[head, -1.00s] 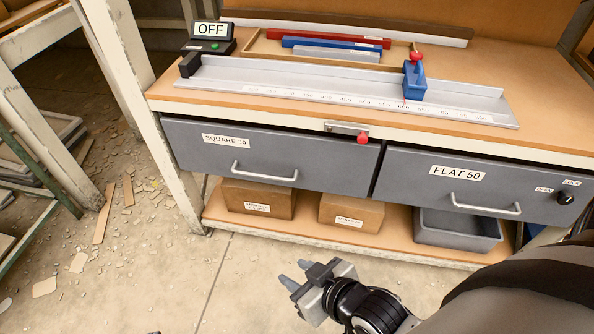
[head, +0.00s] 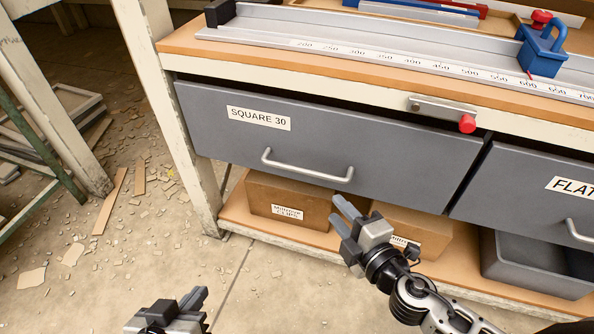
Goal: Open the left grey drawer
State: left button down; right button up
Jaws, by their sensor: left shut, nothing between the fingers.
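The left grey drawer (head: 330,130) carries a label reading SQUARE 30. It appears closed, with its front under the bench edge. Its silver bar handle (head: 307,167) is low on the front and free of both grippers. My left gripper (head: 197,296) is at the bottom edge of the head view, shut and empty, below and left of the handle.
A latch plate with a red knob (head: 467,123) sits above the drawer's right part. The right drawer (head: 530,190) labelled FLAT is beside it. Cardboard boxes (head: 285,200) and a grey bin (head: 535,265) stand on the lower shelf. The bench leg (head: 180,130) is at left.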

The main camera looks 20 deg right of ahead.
aim_at(304, 173)
jog(key=x, duration=1.5)
jog(key=shift+w+a+r, duration=0.1)
jog(key=shift+w+r, duration=0.05)
jog(key=shift+w, duration=0.15)
jog(key=shift+p, duration=0.3)
grip_shut()
